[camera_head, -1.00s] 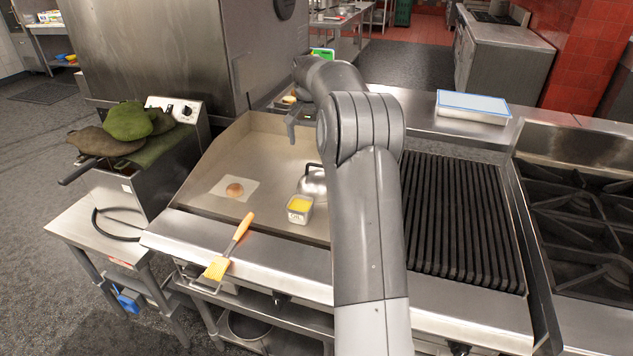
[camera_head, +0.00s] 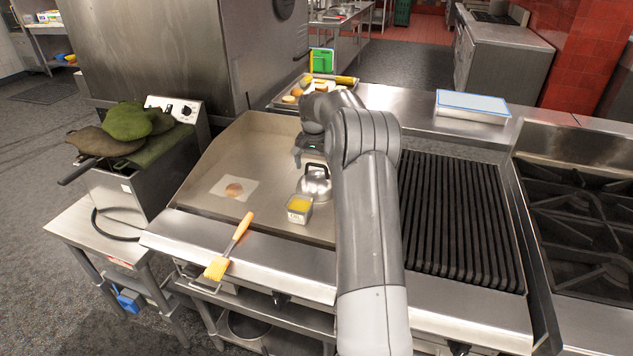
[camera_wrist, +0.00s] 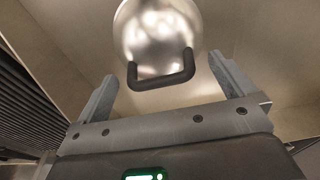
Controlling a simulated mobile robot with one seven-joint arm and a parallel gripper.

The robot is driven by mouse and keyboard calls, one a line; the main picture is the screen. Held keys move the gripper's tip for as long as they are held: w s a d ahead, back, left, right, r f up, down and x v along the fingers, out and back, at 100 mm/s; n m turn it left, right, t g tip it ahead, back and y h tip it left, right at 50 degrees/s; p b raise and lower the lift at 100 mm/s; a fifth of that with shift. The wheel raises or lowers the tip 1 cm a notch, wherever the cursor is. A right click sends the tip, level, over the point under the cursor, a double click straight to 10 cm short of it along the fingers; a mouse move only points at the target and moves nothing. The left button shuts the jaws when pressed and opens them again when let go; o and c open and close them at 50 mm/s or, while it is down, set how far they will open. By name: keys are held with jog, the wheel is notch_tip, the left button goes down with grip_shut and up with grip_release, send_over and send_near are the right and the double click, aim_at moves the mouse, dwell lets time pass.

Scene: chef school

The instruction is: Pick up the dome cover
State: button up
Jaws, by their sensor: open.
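The dome cover (camera_head: 318,184) is a shiny metal dome with a dark loop handle. It sits on the flat griddle (camera_head: 262,150), just left of my arm. In the wrist view, the dome cover (camera_wrist: 158,30) is at the top middle, with its handle (camera_wrist: 161,78) facing my gripper. My gripper (camera_wrist: 168,84) is open, one finger on each side of the handle, and does not visibly hold it. In the head view, my gripper (camera_head: 311,158) is just behind and above the dome. My arm hides part of the griddle.
A small container of yellow stuff (camera_head: 299,208) stands close in front of the dome. A patty on paper (camera_head: 234,189) lies left. A brush (camera_head: 230,247) lies on the front ledge. A ribbed grill (camera_head: 462,220) is right, and a food tray (camera_head: 283,103) is behind.

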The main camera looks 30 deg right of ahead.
jog(key=shift+w+f, duration=0.1)
jog(key=shift+f, duration=0.4)
jog(key=shift+c, duration=0.3)
jog(key=c, duration=1.5)
jog(key=shift+o, duration=0.2)
jog(key=shift+r, duration=0.1)
